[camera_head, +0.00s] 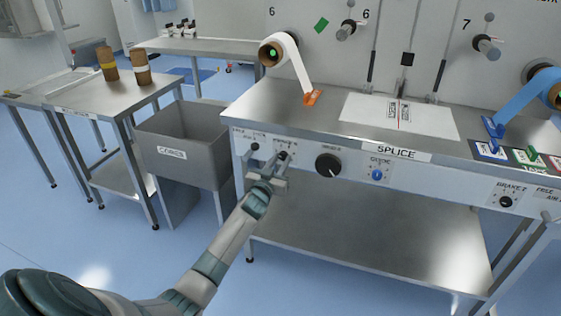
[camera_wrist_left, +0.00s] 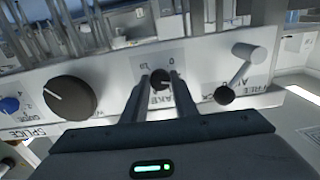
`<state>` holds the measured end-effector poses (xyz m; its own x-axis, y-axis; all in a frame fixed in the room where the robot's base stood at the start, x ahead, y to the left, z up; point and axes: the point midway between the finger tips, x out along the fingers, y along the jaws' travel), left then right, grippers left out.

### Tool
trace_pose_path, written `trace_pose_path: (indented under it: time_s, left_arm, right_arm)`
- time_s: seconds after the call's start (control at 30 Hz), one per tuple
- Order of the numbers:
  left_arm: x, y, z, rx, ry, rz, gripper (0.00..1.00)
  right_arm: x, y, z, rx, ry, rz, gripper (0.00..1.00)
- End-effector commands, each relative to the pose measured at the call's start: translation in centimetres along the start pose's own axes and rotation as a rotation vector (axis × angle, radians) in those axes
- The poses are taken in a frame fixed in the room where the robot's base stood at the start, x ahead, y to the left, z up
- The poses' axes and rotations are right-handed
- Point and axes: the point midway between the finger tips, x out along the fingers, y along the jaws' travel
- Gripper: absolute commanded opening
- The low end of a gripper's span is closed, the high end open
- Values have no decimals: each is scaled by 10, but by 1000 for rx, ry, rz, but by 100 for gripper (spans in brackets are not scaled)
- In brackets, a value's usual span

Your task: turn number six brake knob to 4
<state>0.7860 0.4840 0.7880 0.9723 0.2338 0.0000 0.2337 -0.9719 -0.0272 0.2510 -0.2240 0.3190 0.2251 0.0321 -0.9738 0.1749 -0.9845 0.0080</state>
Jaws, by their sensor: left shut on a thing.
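The number six brake knob (camera_wrist_left: 160,80) is a small, dark knob on the white front panel of the splice bench. In the wrist view it sits between the two fingertips of my left gripper (camera_wrist_left: 161,84). The gripper is shut on it. A scale with a 0 and a 10 shows above it, upside down. The pointer setting is hidden or too small to read. In the head view my left gripper (camera_head: 281,163) reaches the panel from below and largely covers the knob. My right gripper is in neither view.
A large black knob (camera_head: 328,165) and a blue guide knob (camera_head: 377,175) are farther right on the panel. A grey bin (camera_head: 185,135) stands left of the bench (camera_head: 250,104).

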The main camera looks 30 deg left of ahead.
Motion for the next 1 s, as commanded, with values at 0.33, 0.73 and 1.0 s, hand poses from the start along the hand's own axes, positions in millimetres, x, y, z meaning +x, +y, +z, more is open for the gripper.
trace_pose_path:
  time_s: [0.33,0.73,1.0]
  left_arm:
    - [0,0,0,281,-1,1,3]
    - [0,-1,0,634,-1,0,3]
    - [0,-1,0,771,0,1,3]
  right_arm:
    - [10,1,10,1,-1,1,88]
    - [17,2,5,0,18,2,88]
    - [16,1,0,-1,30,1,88]
